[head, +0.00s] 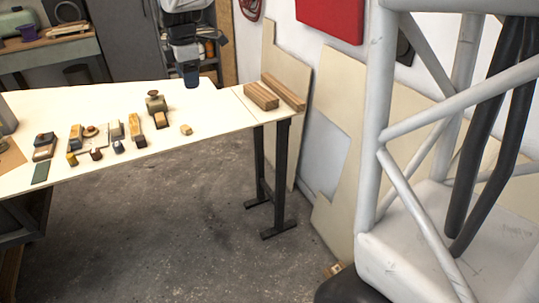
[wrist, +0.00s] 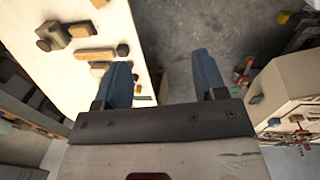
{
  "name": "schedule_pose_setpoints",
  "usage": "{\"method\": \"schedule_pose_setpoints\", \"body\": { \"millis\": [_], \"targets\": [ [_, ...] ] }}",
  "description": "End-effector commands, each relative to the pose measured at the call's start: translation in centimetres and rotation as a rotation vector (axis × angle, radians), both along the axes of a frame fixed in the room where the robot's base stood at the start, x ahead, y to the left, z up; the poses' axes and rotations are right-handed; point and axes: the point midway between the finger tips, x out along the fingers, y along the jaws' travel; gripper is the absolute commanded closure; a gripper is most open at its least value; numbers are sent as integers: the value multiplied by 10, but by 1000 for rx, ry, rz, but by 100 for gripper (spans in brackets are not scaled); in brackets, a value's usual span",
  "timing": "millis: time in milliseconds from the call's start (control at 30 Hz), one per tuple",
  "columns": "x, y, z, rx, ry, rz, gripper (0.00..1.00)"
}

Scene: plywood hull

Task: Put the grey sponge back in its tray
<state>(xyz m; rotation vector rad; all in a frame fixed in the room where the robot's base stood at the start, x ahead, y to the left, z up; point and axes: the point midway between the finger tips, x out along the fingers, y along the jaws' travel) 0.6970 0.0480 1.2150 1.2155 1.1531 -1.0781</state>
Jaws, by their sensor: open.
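My gripper (head: 190,82) hangs over the back of the white table, behind the row of small tools. In the wrist view its two blue fingers (wrist: 163,60) are spread apart with nothing between them. I cannot clearly pick out the grey sponge or its tray. A pale greyish block (head: 116,131) stands among the tools in the middle of the table and might be the sponge, but it is too small to tell. In the wrist view a long tan block with a dark end (wrist: 97,54) lies beyond the left finger.
The white table (head: 205,112) has free room right of the small wooden block (head: 186,130). Two timber lengths (head: 262,97) lie at its right end. A knobbed block (head: 155,104) stands behind the tools. A white tubular frame (head: 375,130) rises at right.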

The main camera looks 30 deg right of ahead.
Motion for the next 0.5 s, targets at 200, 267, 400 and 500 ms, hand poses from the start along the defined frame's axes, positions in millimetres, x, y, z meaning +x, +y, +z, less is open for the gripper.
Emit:
{"method": "schedule_pose_setpoints", "body": {
  "millis": [200,267,400,500],
  "targets": [
    [-61,-13,5,29,-17,-241,35],
    [-77,-15,5,38,-21,-309,35],
    [-115,-22,4,59,-31,-465,35],
    [-142,-26,1,76,-38,-577,35]
  ]
}}
